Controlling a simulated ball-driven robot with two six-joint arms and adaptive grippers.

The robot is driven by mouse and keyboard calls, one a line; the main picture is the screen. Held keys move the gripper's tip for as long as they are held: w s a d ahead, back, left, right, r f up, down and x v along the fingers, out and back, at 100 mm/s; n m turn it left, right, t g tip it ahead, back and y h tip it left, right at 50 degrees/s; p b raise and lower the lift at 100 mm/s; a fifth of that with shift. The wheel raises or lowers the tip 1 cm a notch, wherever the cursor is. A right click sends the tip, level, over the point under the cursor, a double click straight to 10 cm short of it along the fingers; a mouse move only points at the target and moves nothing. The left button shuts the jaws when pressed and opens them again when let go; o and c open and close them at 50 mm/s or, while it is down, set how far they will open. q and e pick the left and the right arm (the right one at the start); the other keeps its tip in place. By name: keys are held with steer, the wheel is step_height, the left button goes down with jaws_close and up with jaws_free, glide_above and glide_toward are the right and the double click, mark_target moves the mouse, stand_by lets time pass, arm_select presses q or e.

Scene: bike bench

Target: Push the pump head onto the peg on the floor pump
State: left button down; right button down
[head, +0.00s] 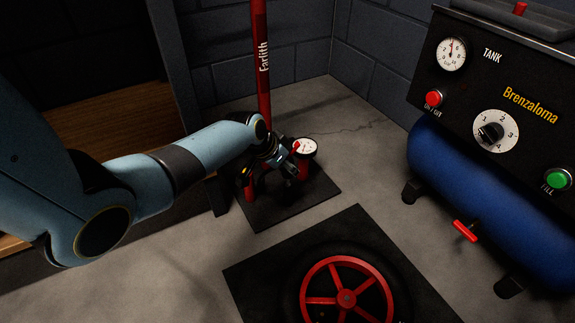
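The floor pump, a red tube (260,60) lettered "Farlith", stands upright on a black base (318,192) near the back wall. A white-faced gauge (306,146) sits low on its right side. My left gripper (291,172) is at the foot of the pump, just left of and below the gauge, pointing down and right. It is small and dark against the base, so I cannot tell whether its fingers are open or shut, or whether they hold the pump head. I cannot make out the pump head or the peg. My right gripper is out of view.
A wheel with red spokes (346,298) lies on a black mat (358,222) in front. A blue compressor tank (470,190) with a black control panel (465,80) and a red valve handle (465,231) stands at the right. A wooden shelf (100,125) is at the left.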

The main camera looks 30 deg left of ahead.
arm_select(q)
steer(key=shift+f+b, duration=0.4)
steer(key=shift+f, duration=0.5)
stand_by(0.6)
steer(key=shift+f, duration=0.65)
steer(key=c, duration=0.9)
jaws_free()
steer(key=v, duration=1.2)
